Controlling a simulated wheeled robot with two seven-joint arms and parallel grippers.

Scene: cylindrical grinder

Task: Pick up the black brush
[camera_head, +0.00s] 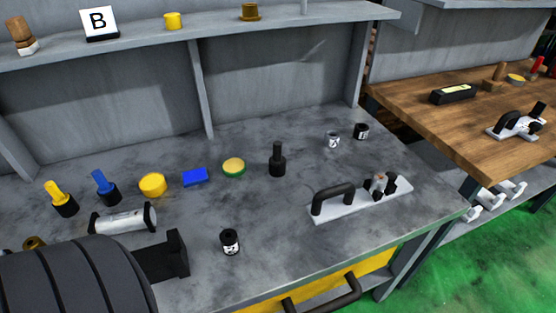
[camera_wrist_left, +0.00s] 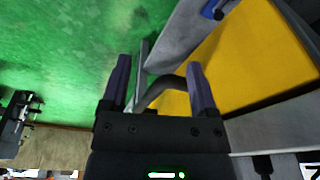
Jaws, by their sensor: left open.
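The black brush (camera_head: 277,160) stands upright, handle up, on the grey worktop in the middle of the head view. My left gripper (camera_head: 178,255) is at the lower left of the head view, left of and nearer than the brush, clearly apart from it. In the left wrist view the left gripper (camera_wrist_left: 160,82) has its two fingers spread with nothing held between them. That view does not show the brush. My right gripper is not in view.
A small black-and-white container (camera_head: 230,242) stands just right of my left gripper. A blue block (camera_head: 195,177) and a green-yellow round tin (camera_head: 233,167) lie left of the brush. A plate with a black handle (camera_head: 360,198) lies to its right. A shelf (camera_head: 200,42) runs behind.

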